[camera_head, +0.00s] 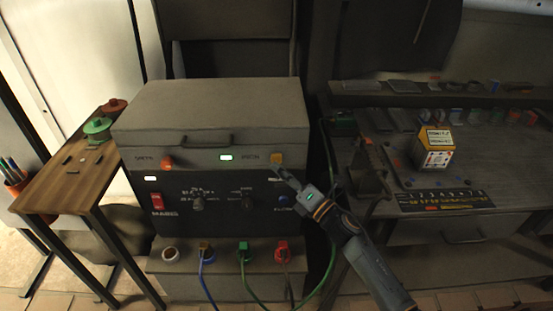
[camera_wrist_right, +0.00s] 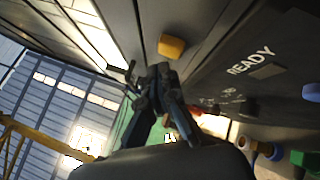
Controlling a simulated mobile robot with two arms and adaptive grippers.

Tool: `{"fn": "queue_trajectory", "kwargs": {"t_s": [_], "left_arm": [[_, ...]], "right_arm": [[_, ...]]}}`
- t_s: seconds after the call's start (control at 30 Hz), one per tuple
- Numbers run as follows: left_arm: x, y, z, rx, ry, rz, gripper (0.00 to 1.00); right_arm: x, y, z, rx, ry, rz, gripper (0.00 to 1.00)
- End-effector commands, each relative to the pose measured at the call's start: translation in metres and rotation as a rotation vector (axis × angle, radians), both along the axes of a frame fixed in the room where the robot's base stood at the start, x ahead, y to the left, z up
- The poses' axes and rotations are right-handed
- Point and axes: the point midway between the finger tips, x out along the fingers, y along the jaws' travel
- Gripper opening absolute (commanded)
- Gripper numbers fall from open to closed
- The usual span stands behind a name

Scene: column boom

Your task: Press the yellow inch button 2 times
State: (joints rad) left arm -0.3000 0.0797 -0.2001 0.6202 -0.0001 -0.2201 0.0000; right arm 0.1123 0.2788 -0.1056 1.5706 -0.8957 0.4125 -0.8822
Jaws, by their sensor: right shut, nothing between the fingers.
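The yellow button (camera_head: 277,158) is a small square cap at the upper right of the grey machine's (camera_head: 215,105) front. In the right wrist view the yellow button (camera_wrist_right: 172,46) stands out from the panel, just beyond my fingertips. My right gripper (camera_head: 284,175) is shut and empty, a little below and right of the button in the head view. In the right wrist view its fingertips (camera_wrist_right: 160,72) are close together, with a visible gap to the button. My left gripper is not in view.
An orange knob (camera_head: 167,162), a lit green indicator (camera_head: 226,157) and a red switch (camera_head: 156,201) are on the same front. Coloured plugs with cables (camera_head: 243,250) sit below. A wooden side table (camera_head: 65,165) stands left, a cluttered workbench (camera_head: 470,165) right.

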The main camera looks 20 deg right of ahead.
Motion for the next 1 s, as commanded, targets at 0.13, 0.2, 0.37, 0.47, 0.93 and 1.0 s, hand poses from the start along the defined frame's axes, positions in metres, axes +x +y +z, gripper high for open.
{"fn": "queue_trajectory", "kwargs": {"t_s": [0.13,0.2,0.37,0.47,0.93,1.0], "left_arm": [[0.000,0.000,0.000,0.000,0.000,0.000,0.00],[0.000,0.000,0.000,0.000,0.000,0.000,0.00],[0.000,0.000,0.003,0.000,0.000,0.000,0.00],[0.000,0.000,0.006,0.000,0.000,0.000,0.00],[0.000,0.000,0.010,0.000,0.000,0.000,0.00],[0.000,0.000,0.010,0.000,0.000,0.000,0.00]], "right_arm": [[0.000,0.000,0.000,0.000,-0.001,0.001,0.00],[0.000,0.000,0.000,0.000,-0.001,0.001,0.00],[-0.009,0.003,0.001,0.001,0.000,0.002,0.00],[-0.019,0.006,0.001,0.002,0.001,0.000,0.00],[-0.048,0.014,0.000,0.000,-0.001,0.001,0.00],[-0.048,0.014,0.000,0.000,-0.001,0.001,0.00]]}}
